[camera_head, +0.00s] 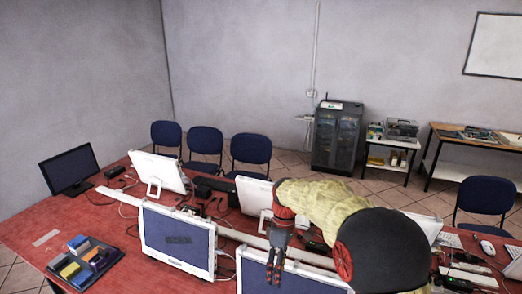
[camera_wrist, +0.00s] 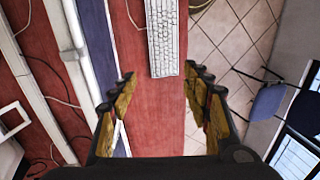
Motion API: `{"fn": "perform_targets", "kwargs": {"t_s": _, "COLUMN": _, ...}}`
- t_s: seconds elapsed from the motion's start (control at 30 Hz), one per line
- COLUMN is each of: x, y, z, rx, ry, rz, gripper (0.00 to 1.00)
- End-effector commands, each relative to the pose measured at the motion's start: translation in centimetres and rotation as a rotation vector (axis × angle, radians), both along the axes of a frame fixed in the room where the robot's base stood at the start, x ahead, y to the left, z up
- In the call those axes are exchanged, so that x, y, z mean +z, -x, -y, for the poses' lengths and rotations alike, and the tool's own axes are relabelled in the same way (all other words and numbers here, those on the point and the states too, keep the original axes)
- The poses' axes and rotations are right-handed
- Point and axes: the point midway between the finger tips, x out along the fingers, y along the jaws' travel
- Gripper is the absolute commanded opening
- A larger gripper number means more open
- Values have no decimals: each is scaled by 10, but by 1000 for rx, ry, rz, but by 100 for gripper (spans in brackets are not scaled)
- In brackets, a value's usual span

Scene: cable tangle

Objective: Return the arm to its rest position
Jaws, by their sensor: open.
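My gripper (camera_head: 275,268) hangs at the end of my arm over the red table (camera_head: 40,222), in front of a white-framed monitor in the head view. In the wrist view my gripper (camera_wrist: 158,110) has its two fingers spread wide with nothing between them. Beyond the fingertips lie the red tabletop (camera_wrist: 143,110) and a white keyboard (camera_wrist: 163,38). My arm is extended forward and bent down over the right half of the table. The fingertips are small and dark in the head view.
White-framed monitors (camera_head: 178,240), a black monitor (camera_head: 70,170) and a dark tray with coloured blocks (camera_head: 88,262) stand on the table. Loose cables (camera_wrist: 52,98) lie across it. Blue chairs (camera_head: 251,149) line the far side. A dark cabinet (camera_head: 337,138) stands by the wall.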

Motion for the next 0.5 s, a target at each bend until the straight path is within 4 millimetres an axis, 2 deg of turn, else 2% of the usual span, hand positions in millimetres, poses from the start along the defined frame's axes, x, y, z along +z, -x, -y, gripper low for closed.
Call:
{"fn": "perform_targets", "kwargs": {"t_s": 0.23, "x": -3, "y": -5, "z": 0, "rx": -136, "ry": 26, "rz": 14, "gripper": 48}}
{"fn": "perform_targets", "kwargs": {"t_s": 0.37, "x": -15, "y": 3, "z": 4, "rx": -227, "ry": 54, "rz": -1, "gripper": 48}}
{"fn": "perform_targets", "kwargs": {"t_s": 0.5, "x": -24, "y": 21, "z": 11, "rx": -344, "ry": 91, "rz": -13, "gripper": 48}}
